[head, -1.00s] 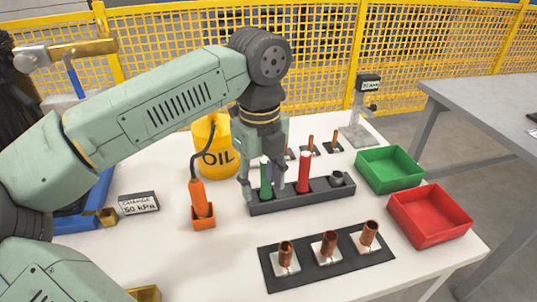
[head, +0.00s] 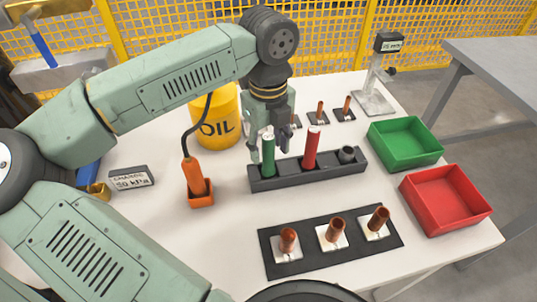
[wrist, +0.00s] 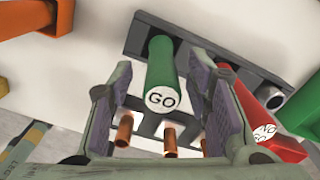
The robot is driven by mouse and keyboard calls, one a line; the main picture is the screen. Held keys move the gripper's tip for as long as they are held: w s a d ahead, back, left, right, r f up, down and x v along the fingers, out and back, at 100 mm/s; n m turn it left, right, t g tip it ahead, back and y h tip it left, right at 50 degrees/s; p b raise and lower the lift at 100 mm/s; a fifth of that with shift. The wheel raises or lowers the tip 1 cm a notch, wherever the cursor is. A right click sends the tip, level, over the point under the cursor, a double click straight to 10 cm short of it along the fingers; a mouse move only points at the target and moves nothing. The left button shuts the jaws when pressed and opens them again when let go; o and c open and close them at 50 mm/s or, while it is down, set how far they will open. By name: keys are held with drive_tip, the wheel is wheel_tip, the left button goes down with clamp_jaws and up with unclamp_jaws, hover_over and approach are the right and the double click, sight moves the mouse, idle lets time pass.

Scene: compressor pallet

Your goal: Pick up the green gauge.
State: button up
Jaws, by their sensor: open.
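The green gauge (head: 268,155) stands upright in the left slot of a dark rack (head: 320,179). In the wrist view its round end (wrist: 165,99), marked "GO", faces the camera and appears between the two fingers. My gripper (head: 269,151) is at the upper part of the green gauge, with its fingers apart. In the wrist view, the open gripper (wrist: 160,72) shows white surface and dark rack between its fingers as well. I cannot tell whether either finger touches the gauge. The red gauge (head: 311,148) stands in the middle slot, close to the right finger.
A dark grey cup-like piece (head: 347,155) is in the rack's right slot. An orange tool (head: 195,178) in a holder and a yellow oil can (head: 216,128) stand left. Green (head: 407,160) and red (head: 420,218) trays lie right. Copper tubes stand on a front plate (head: 300,262).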

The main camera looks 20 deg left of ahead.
sight(268, 159)
wheel_tip(268, 159, down, 5)
drive_tip(key=shift+w+r+p, duration=0.1)
drive_tip(key=shift+w+p, duration=0.05)
drive_tip(key=shift+p, duration=0.55)
drive_tip(key=shift+c, duration=0.6)
clamp_jaws()
